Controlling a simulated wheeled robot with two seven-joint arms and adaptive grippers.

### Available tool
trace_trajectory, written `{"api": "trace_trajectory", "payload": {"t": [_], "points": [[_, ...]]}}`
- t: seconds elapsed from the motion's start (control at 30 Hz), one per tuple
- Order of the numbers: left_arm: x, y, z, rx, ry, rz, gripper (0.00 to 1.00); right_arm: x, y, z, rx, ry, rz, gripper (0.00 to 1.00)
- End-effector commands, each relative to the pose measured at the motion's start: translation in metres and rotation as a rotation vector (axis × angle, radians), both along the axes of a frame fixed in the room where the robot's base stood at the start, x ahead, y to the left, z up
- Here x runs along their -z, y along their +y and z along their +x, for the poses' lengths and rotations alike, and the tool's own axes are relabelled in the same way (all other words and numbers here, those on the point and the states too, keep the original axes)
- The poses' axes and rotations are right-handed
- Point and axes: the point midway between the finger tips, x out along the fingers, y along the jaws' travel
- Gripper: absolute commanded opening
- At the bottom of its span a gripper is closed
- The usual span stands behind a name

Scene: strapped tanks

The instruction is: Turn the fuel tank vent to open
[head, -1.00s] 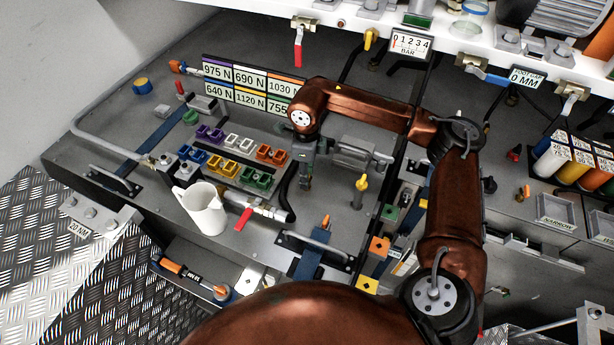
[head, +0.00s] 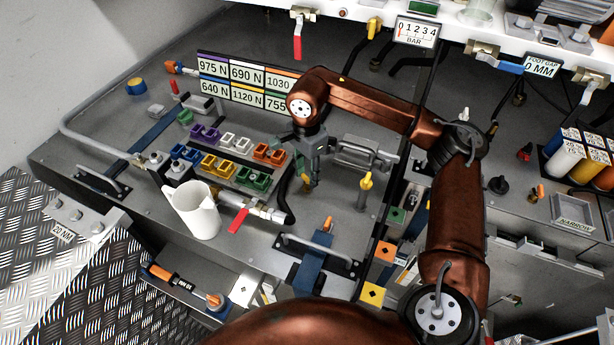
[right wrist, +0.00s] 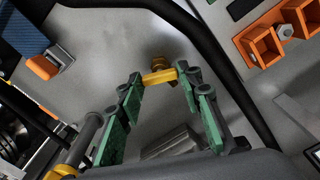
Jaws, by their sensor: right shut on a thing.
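A small yellow lever on a brass stem, seemingly the fuel tank vent (right wrist: 160,76), stands on the grey panel in the right wrist view. The green-padded fingers of my right gripper (right wrist: 160,82) are on both sides of the lever and shut on it. In the head view my right gripper (head: 312,182) points down at the panel, right of the coloured blocks, and largely hides the lever. Any open or closed marking for the vent cannot be read. My left gripper is not in view.
A yellow-topped post (head: 365,183) stands just right of the gripper. A black hose (head: 287,190) curves close on its left. A white jug (head: 195,212), a red-handled valve (head: 238,221) and coloured blocks (head: 225,160) are further left. A grey handle (head: 365,155) lies behind.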

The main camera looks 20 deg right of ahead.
Motion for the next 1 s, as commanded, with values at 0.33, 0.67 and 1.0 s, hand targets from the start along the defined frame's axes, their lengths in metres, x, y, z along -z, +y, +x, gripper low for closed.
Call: {"api": "trace_trajectory", "payload": {"t": [0.33,0.67,1.0], "points": [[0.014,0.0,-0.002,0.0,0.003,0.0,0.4,0.0,-0.001,0.001,-0.28,-0.004,-0.001,0.09],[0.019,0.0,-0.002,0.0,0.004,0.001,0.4,-0.002,-0.001,0.002,-0.43,-0.006,0.0,0.09],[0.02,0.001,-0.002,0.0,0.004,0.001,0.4,-0.002,0.0,0.002,-0.467,-0.007,-0.001,0.09]]}}
